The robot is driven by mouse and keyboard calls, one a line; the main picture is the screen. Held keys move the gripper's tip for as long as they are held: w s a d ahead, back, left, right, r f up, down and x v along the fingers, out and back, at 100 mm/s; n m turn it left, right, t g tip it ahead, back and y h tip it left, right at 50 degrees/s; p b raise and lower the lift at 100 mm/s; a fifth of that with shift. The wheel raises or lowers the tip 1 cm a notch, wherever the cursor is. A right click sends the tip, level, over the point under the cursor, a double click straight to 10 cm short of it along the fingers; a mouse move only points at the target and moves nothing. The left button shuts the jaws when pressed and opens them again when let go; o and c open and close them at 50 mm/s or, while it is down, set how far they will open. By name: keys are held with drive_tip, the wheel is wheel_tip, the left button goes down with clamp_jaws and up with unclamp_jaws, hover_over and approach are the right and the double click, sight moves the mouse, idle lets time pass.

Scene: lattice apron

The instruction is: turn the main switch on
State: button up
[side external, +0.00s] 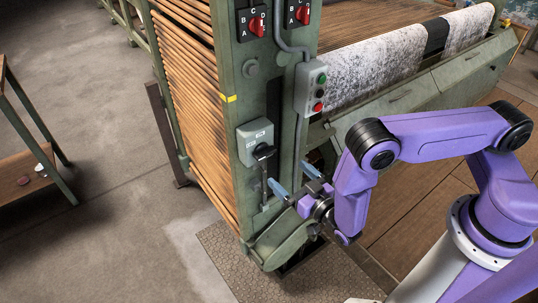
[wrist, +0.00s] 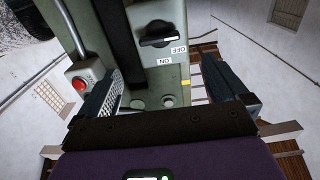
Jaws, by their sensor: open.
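The main switch (side external: 256,140) is a grey box with a black handle, mounted on the green machine post. In the wrist view, upside down, its black handle (wrist: 157,40) lies roughly crosswise, with a white mark towards the right end, near the OFF label (wrist: 180,49). The ON label (wrist: 165,62) is beside it. My gripper (side external: 287,176) is below and to the right of the switch in the side view, apart from it. In the wrist view its two fingers (wrist: 164,90) are wide apart with nothing between them, and the handle is beyond them.
A grey button box (side external: 311,88) with green and red buttons hangs to the right of the switch. Two red selector knobs (side external: 257,26) (side external: 303,14) sit higher up. A conduit (side external: 293,45) runs down the post. A wooden shelf (side external: 25,175) stands far left; the floor between is clear.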

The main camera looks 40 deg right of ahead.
sight(268, 154)
drive_tip(key=w, duration=1)
drive_tip(key=shift+w, duration=0.1)
drive_tip(key=c, duration=1.1)
drive_tip(key=shift+o, duration=0.2)
